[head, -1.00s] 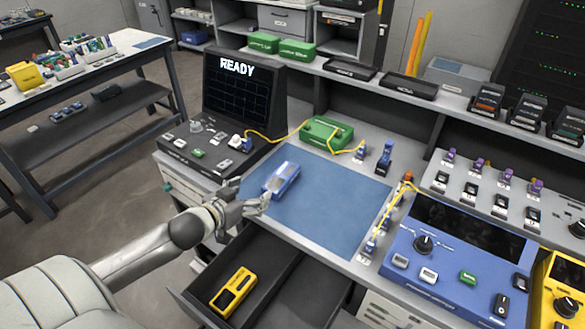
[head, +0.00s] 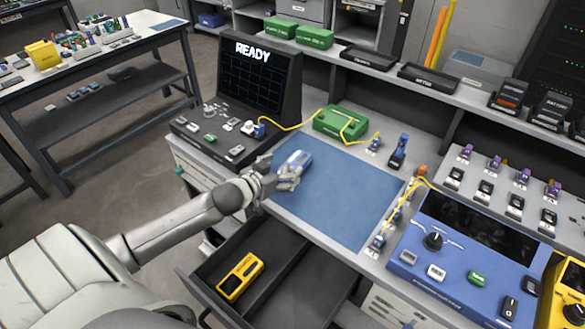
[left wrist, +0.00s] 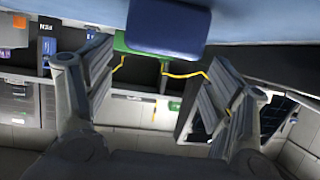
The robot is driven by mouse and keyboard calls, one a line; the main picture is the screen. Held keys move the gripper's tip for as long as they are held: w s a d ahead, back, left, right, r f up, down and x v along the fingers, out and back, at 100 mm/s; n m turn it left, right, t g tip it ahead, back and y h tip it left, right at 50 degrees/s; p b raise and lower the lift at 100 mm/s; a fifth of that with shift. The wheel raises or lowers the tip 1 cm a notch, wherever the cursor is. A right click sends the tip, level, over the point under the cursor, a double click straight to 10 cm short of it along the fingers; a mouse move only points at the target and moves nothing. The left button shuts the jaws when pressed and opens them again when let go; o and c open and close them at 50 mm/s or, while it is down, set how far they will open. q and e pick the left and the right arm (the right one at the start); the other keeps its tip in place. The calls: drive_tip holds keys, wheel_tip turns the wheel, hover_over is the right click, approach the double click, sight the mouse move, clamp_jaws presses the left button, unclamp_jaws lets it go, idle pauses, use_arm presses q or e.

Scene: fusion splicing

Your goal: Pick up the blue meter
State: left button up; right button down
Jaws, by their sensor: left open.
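The blue meter (head: 297,160) lies on the blue mat (head: 335,205), near the mat's far left corner. My left gripper (head: 283,178) is at the near left end of the meter and hides part of it. Its fingers are spread. In the left wrist view the open fingers (left wrist: 158,68) stand left and right, and the blue body of the meter (left wrist: 168,28) shows at the top centre, between and beyond them. Whether the fingers touch it cannot be told. My right gripper is not in view.
An open drawer (head: 275,255) with a yellow meter (head: 240,277) juts out below the bench. A black console (head: 262,75) reading READY stands behind left. A green box (head: 340,122) with a yellow cable is behind the mat. A blue instrument (head: 465,250) stands at right.

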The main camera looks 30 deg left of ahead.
sight(293, 164)
use_arm(q)
drive_tip(key=shift+x, duration=1.95)
drive_tip(key=shift+d, duration=0.15)
drive_tip(key=c, duration=1.1)
drive_tip(key=shift+c, duration=1)
drive_tip(key=shift+r, duration=0.1)
